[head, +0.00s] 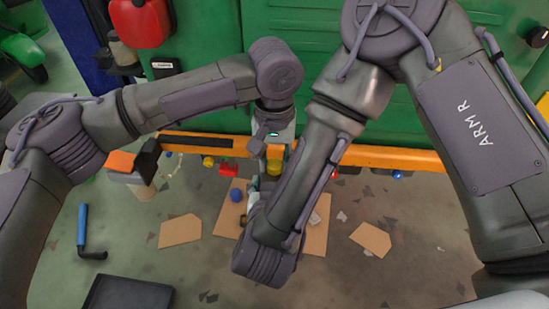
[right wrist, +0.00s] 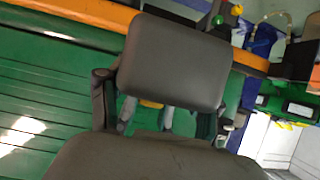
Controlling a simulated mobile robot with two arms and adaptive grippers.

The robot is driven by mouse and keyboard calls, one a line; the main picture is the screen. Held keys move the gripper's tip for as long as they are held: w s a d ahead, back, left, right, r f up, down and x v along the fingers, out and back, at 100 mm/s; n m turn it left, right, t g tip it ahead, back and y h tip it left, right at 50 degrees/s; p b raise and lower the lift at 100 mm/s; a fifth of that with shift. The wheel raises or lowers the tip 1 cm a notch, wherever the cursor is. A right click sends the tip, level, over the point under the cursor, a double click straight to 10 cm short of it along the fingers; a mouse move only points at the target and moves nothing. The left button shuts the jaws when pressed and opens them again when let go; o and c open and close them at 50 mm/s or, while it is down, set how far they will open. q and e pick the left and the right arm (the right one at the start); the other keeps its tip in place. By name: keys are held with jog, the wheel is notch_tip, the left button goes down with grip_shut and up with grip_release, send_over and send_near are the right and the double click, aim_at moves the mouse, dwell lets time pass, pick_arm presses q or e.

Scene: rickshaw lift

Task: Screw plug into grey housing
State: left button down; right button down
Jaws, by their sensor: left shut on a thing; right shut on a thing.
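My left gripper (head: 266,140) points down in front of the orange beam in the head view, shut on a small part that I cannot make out. My right gripper (head: 254,196) is just below it, mostly hidden behind my right forearm, and is also shut on a part. The two grippers are close together. A yellow round piece (head: 274,167) shows beside them; I cannot tell whether either gripper touches it. In the right wrist view, dark gripper links frame a yellow bit (right wrist: 150,104). I cannot tell the plug and the grey housing apart, nor how they sit to each other.
The green vehicle body (head: 310,70) and its orange beam (head: 400,158) stand behind my grippers. Cardboard pieces (head: 180,232) and a blue ball (head: 237,195) lie below. A blue-handled tool (head: 83,228) and a black tray (head: 128,292) are at left. The floor at lower right is mostly clear.

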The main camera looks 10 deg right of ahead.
pick_arm(q)
jog(key=m, duration=0.6)
jog(key=shift+m, duration=0.3)
jog(key=m, duration=0.4)
jog(key=shift+m, duration=0.4)
jog(key=m, duration=0.4)
jog(key=c, duration=0.7)
grip_release()
notch_tip(320, 180, up, 12)
jog(key=shift+f, duration=0.1)
pick_arm(e)
jog(key=shift+r, duration=0.1)
pick_arm(q)
jog(key=shift+w+f, duration=0.1)
